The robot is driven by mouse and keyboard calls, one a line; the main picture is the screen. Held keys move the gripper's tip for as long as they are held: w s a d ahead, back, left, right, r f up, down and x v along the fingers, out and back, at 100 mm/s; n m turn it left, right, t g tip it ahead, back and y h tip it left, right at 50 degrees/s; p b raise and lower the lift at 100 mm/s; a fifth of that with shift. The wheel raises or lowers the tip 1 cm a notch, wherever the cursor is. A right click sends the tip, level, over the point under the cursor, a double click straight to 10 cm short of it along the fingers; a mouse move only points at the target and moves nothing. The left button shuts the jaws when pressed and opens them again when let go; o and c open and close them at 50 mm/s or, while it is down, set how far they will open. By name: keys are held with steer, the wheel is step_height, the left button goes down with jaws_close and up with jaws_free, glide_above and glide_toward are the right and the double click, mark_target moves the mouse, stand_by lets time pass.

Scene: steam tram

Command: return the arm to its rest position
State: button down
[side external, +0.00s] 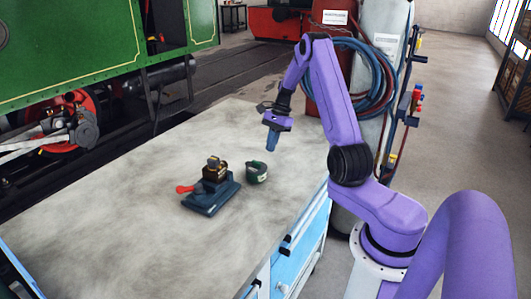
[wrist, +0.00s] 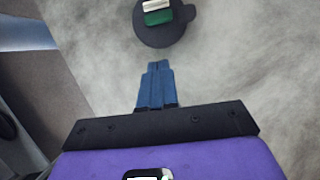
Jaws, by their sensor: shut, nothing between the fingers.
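My gripper (side external: 271,143) is raised above the workbench (side external: 120,220) with its blue fingers pointing down. In the wrist view the fingers (wrist: 157,68) are together with nothing between them. Beyond the fingertips in that view is a dark round item (wrist: 160,28) with a green and a white block on it. In the side external view a small dark green round item with a pale part (side external: 257,172) stands on the bench, below and a little left of the gripper, apart from it. My purple arm rises from its base at the right and bends over the bench.
A dark blue block-like device with a red handle (side external: 211,193) stands on the bench near its middle. Gas cylinders (side external: 378,120) with coiled hoses (side external: 368,85) stand behind my arm. A green steam tram (side external: 75,45) is at the left. The bench's left part is clear.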

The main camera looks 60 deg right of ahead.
steer(key=w+v, duration=0.1)
steer(key=v, duration=0.6)
steer(key=w+a+r+n+g+h, duration=0.15)
steer(key=a+n, duration=0.25)
steer(key=a, duration=0.4)
steer(key=a+r+n, duration=0.3)
steer(key=a+n, duration=0.1)
steer(key=a, duration=0.4)
steer(key=s+a+r+n+h, duration=0.1)
steer(key=s+a+n, duration=0.55)
steer(key=a, duration=0.55)
steer(key=s+a+n, duration=0.3)
steer(key=s+n, duration=0.6)
steer(key=s, duration=0.3)
steer(key=s+a+n+h, duration=0.1)
steer(key=s+a+n, duration=0.3)
steer(key=s+n, duration=0.5)
steer(key=shift+s+a+t, duration=0.15)
steer(key=shift+s+t, duration=0.2)
steer(key=shift+s, duration=1.05)
steer(key=shift+h, duration=0.25)
